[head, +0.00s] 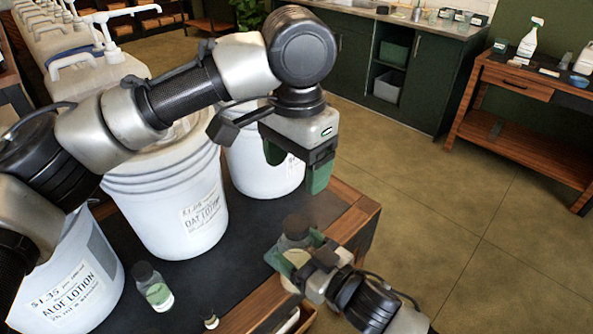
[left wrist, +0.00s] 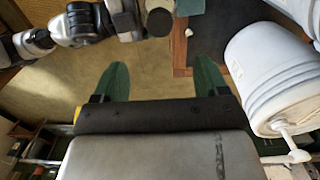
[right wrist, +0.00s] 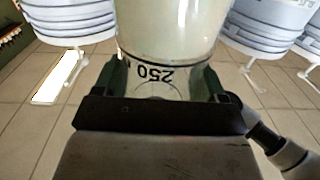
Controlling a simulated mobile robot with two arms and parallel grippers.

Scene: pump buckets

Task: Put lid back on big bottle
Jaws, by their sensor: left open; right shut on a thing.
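A clear bottle (head: 294,243) with pale contents is held upright at the right edge of the dark table. A dark round lid (head: 296,226) shows at its top; I cannot tell how tightly it sits. My right gripper (head: 300,262) is shut around the bottle's body. In the right wrist view the bottle (right wrist: 168,35), marked 250, fills the space between the fingers. My left gripper (head: 297,170) is open and empty, above and apart from the bottle. In the left wrist view the dark lid (left wrist: 159,20) shows beyond the open fingers.
Large white buckets (head: 180,200) crowd the table's left and back. Open floor (head: 430,190) lies to the right.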

